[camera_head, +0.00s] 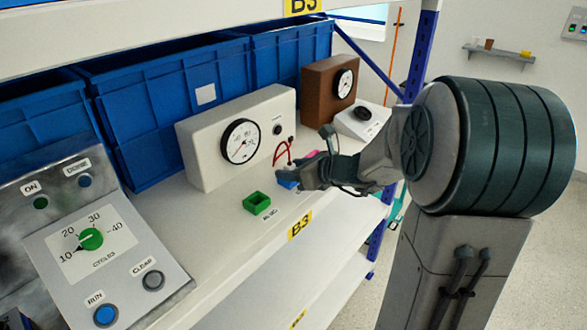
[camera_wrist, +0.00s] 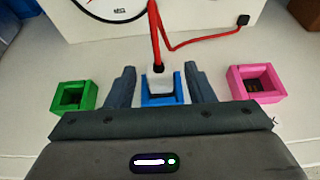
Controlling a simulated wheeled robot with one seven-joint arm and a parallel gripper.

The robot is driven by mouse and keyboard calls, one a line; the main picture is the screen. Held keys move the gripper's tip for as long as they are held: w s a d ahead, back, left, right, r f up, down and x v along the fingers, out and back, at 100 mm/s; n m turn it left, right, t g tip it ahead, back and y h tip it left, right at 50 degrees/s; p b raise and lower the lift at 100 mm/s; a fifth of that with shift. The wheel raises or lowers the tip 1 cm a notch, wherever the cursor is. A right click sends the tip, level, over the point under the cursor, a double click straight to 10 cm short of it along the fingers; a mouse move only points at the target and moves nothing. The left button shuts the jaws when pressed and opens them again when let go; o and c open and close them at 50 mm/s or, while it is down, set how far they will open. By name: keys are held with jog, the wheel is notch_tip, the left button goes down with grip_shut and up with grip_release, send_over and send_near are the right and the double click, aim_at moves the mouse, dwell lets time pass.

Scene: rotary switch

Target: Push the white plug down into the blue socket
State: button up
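The white plug (camera_wrist: 160,82) is in the middle of the wrist view, with a red cable rising from its top. It stands upright at the blue socket (camera_wrist: 180,88), whose blue rim shows around it. How deep the plug sits in the socket I cannot tell. My gripper (camera_wrist: 161,88) is open, one dark finger to each side of the plug and socket, with a gap on both sides. In the head view my gripper (camera_head: 318,172) is low over the shelf, beside the blue socket (camera_head: 287,181); the plug is hidden or too small to tell there.
A green socket (camera_wrist: 75,96) lies left and a pink socket (camera_wrist: 255,82) right of the blue one. Behind them stands a white gauge box (camera_head: 236,137), to which the red cable (camera_wrist: 154,35) runs. A switch panel (camera_head: 90,240) stands at the left.

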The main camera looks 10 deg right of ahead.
jog(key=shift+s, duration=0.1)
jog(key=v, duration=1.3)
jog(key=shift+s+d+r, duration=0.15)
jog(key=shift+s+d, duration=0.05)
jog(key=shift+s, duration=0.05)
jog(key=s+a+f+n+g+h, duration=0.1)
jog(key=s+a+f+n+g, duration=0.45)
jog(key=s+a+n, duration=0.4)
jog(key=s+d+f+n+g+h, duration=0.1)
jog(key=s+n+h, duration=0.5)
jog(key=n, duration=1.3)
jog(key=shift+s+d+f+g+h, duration=0.15)
jog(key=shift+s+f+g+h, duration=0.3)
jog(key=shift+f+g, duration=0.2)
jog(key=shift+n, duration=0.25)
